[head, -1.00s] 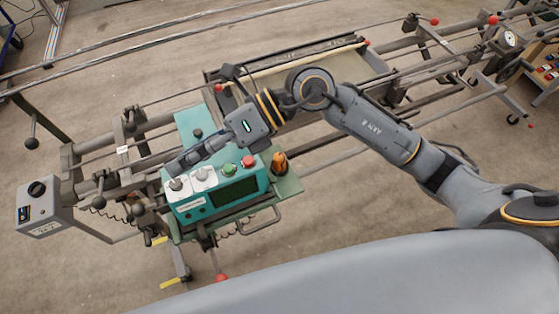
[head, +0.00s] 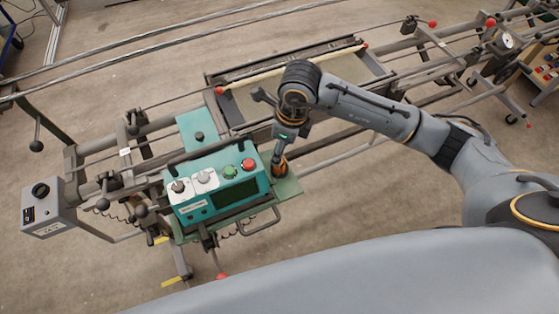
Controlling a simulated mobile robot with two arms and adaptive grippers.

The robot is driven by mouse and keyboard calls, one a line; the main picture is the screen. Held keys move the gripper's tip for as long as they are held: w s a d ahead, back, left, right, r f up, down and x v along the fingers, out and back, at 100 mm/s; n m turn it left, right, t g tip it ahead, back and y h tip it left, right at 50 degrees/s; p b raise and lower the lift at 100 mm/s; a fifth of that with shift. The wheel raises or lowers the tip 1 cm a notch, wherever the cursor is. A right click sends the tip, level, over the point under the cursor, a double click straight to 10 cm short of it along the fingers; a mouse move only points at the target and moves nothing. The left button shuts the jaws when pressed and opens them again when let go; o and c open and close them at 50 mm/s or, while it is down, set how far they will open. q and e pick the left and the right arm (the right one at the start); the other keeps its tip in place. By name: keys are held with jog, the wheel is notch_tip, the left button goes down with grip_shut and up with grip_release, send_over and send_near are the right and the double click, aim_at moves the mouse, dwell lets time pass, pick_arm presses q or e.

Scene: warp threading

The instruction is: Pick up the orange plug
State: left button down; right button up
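The orange plug (head: 282,169) stands on the green plate to the right of the teal control box. Only its lower part shows; the upper part is hidden by my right gripper. My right gripper (head: 279,157) points down directly over the plug, at or around its top. Its fingers are small and dark here, and I cannot tell whether they are open or shut on the plug. My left gripper is out of view.
The teal control box (head: 222,190) with knobs, a green button and a red button (head: 248,164) stands close left of the plug. The green plate (head: 290,188) has bare room to the right. Frame rails (head: 345,152) run behind.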

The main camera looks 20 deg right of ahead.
jog(key=f+p, duration=0.1)
jog(key=f, duration=0.1)
jog(key=f+p, duration=0.1)
jog(key=f, duration=0.2)
jog(key=shift+w+a+f+p, duration=0.15)
jog(key=shift+a+f+p, duration=0.05)
jog(key=shift+p, duration=0.15)
jog(key=shift+w+f, duration=0.1)
jog(key=shift+f, duration=0.15)
grip_shut()
